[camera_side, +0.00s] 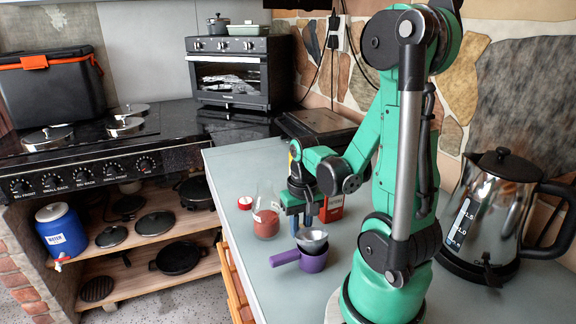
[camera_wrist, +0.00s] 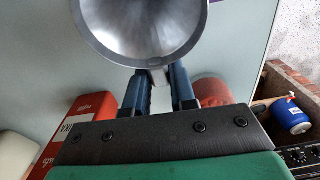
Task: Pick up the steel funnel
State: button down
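The steel funnel (camera_side: 312,238) sits mouth up on a purple measuring cup (camera_side: 314,262) on the grey counter. In the wrist view, the funnel's shiny round bowl (camera_wrist: 145,22) fills the top middle, cut off by the frame edge. My gripper (camera_side: 302,226) points down right beside the funnel's far rim. In the wrist view, the two blue fingers of my gripper (camera_wrist: 160,76) are apart at the rim, with a small pale tab of the funnel between their tips. I see no clear contact with the tab. The funnel's spout is hidden.
A flask with red contents (camera_side: 266,215) and a red box (camera_side: 332,207) stand close behind my gripper. A small red-lidded thing (camera_side: 245,203) is farther left. A steel kettle (camera_side: 498,210) stands at the right. The counter's left edge drops toward shelves. The near counter is clear.

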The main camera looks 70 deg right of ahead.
dwell(0.4)
notch_tip(320, 180, up, 19)
jog(key=shift+s+a+f+t+h, duration=0.1)
jog(key=shift+f+t+h, duration=0.4)
jog(key=shift+f, duration=2.3)
jog(key=shift+s+a+f+t+h, duration=0.1)
jog(key=shift+f+t+h, duration=0.35)
jog(key=shift+f, duration=2.35)
jog(key=shift+f+t+h, duration=0.35)
jog(key=shift+f+h, duration=0.3)
jog(key=shift+f, duration=2.15)
jog(key=shift+c, duration=0.9)
grip_release()
